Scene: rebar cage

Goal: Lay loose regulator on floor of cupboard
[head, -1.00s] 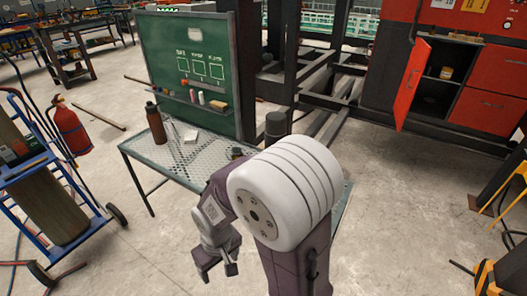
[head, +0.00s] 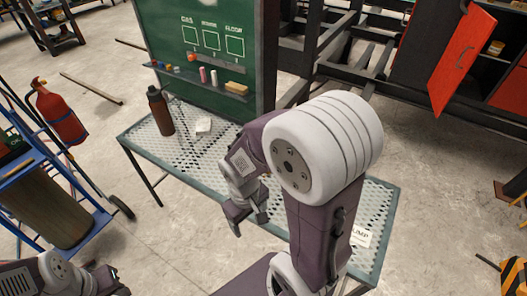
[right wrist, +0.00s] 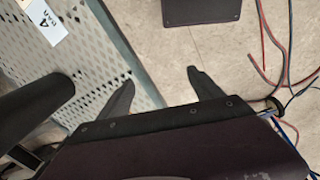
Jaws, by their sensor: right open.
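I cannot make out the loose regulator in either current view. The red cupboard stands at the upper right of the head view. Its red door (head: 461,57) hangs open, and a small can (head: 496,48) shows inside on a shelf; the frame cuts off much of the cupboard. My right gripper (head: 250,224) is open and empty, pointing down by the table's near edge, far from the cupboard. Its spread fingers show in the right wrist view (right wrist: 160,78) with nothing between them. My left gripper (head: 108,281) is partly visible at the bottom left edge; its jaws are unclear.
A perforated table (head: 185,158) carries a brown bottle (head: 160,112) and a white block (head: 203,125). A green board (head: 205,40) stands behind it. A blue cart (head: 75,185) and a red extinguisher (head: 60,115) are at left. Cables (right wrist: 280,60) lie on the floor.

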